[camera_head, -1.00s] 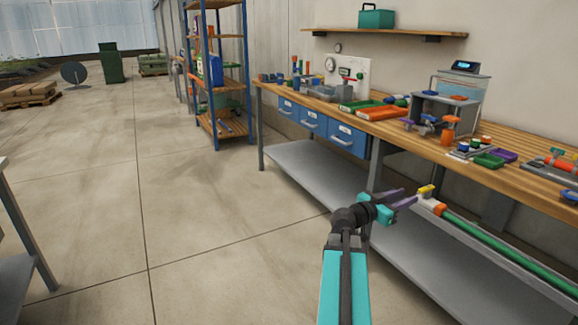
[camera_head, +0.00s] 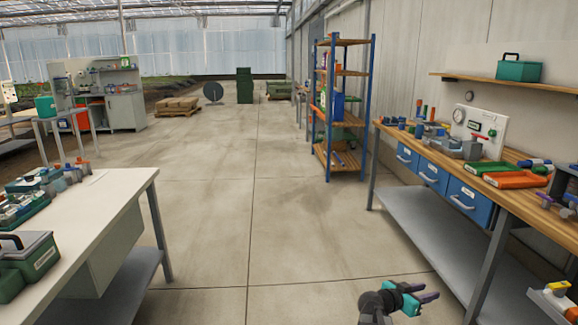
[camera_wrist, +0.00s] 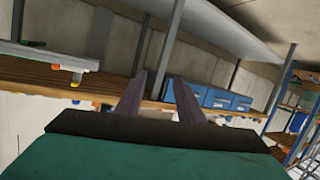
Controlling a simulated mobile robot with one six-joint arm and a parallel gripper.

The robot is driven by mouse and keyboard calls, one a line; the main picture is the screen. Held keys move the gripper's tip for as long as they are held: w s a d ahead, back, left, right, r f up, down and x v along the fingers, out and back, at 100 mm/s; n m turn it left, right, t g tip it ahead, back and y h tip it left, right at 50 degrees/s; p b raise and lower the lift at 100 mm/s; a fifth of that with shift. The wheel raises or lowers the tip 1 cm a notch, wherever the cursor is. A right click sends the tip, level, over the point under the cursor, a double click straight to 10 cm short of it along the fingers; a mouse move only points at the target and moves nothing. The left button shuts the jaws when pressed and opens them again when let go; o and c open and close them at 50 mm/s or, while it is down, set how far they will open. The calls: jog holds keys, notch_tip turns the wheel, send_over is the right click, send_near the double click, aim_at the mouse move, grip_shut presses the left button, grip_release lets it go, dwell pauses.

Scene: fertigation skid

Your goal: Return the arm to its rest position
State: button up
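My gripper (camera_head: 428,297) is at the bottom of the head view, in front of the workbench on the right. Its two purple-grey fingers stand apart with nothing between them. In the wrist view my gripper (camera_wrist: 157,95) also shows both fingers spread and empty, with the workbench's blue drawers (camera_wrist: 205,97) behind them. The wrist picture is tilted and looks upside down. Most of my arm is below the head view's edge.
The wooden-topped workbench (camera_head: 520,186) stands close on the right, with blue drawers and a grey lower shelf (camera_head: 425,230). A white table (camera_head: 105,205) is at left. A blue-framed rack (camera_head: 368,110) stands behind. The concrete floor (camera_head: 215,215) between is clear.

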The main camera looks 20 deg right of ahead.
jog(key=s+a+f+n+y+p, duration=0.1)
jog(key=a+f+n+y+p, duration=0.2)
jog(key=a+f, duration=0.7)
jog(key=a+f+n+y+p, duration=0.3)
jog(key=a+f, duration=0.4)
jog(key=a, duration=0.6)
jog(key=s+a+f+n+g+y+p, duration=0.2)
jog(key=s+a+f+n+y, duration=0.1)
jog(key=s+a, duration=0.4)
jog(key=s+a+f+n+g+y+p, duration=0.2)
jog(key=s+a, duration=0.5)
jog(key=a, duration=0.4)
jog(key=s+a+f+n+g+y+p, duration=0.1)
jog(key=s+a+f+n+y, duration=0.3)
jog(key=s+a, duration=0.4)
jog(key=shift+a+f+g+p, duration=0.3)
jog(key=shift+a+g+p, duration=0.1)
jog(key=shift+a+g, duration=0.5)
